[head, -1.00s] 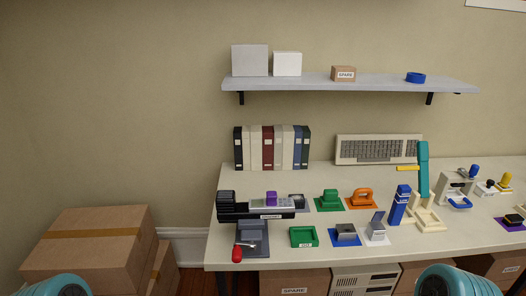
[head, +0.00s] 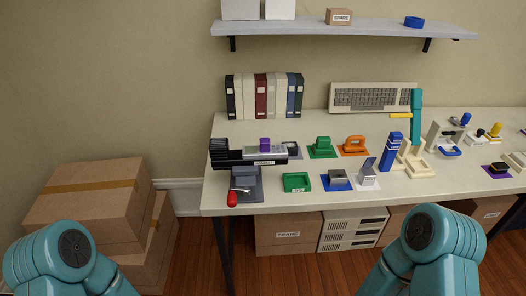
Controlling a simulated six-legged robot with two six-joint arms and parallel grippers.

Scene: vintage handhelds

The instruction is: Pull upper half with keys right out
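A black handheld device (head: 226,157) lies lengthwise at the left end of the table, on top of a dark grey clamp stand (head: 248,184) with a red-ended lever (head: 232,199). A light grey upper part (head: 250,151) lies along the device's top, with a purple block (head: 265,144) standing on it. Its keys are too small to make out clearly. A ribbed black block (head: 219,144) sits at its left end. Neither gripper shows in the picture.
A keyboard (head: 373,97) and binders (head: 264,95) are behind. A shelf (head: 340,31) hangs above. Cardboard boxes (head: 88,196) are at left.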

